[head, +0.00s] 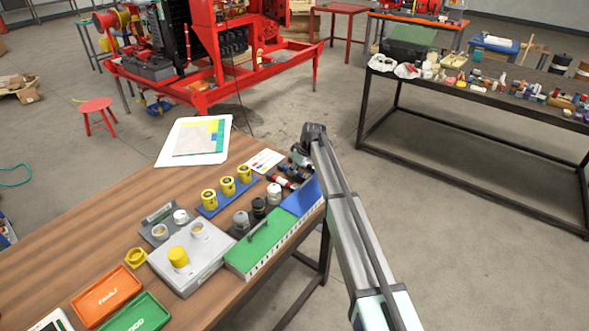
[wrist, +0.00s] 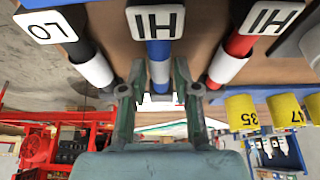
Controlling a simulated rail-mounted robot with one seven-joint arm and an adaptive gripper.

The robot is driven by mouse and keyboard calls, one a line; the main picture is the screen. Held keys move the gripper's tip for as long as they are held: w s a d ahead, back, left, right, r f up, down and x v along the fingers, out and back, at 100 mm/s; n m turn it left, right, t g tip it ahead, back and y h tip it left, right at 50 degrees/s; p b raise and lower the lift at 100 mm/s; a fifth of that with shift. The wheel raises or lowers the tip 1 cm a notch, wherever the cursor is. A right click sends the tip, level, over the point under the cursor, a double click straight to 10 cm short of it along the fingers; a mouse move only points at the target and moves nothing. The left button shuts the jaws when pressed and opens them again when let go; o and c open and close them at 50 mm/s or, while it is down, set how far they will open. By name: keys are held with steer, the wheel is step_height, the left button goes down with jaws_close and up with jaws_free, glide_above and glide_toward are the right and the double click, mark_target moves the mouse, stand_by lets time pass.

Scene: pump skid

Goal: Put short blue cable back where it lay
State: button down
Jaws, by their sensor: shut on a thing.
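The short blue cable (wrist: 158,52) with a white HI tag and a white sleeve shows in the middle of the wrist view. My gripper (wrist: 157,92) is shut on it, with one finger on each side. In the head view my gripper (head: 303,155) is at the table's far right corner and hides most of the blue cable. A red cable (wrist: 238,45) with a HI tag lies on one side, and a black cable (wrist: 83,52) with a LO tag on the other. I cannot tell whether the blue cable touches the table.
The yellow cylinders (head: 228,186) stand on a blue holder left of the cables. Black and grey weights (head: 259,208), a green-topped box (head: 262,243) and a blue surface (head: 302,196) are close by. A white card (head: 265,161) lies behind. Bare wood (head: 110,238) is free at left.

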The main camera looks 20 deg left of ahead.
steer(key=shift+f, duration=0.1)
steer(key=shift+f, duration=0.1)
steer(key=c, duration=0.8)
jaws_free()
steer(key=shift+c, duration=0.2)
steer(key=b+v, duration=0.2)
steer(key=v, duration=1)
steer(key=shift+r+b, duration=0.2)
steer(key=shift+b, duration=0.1)
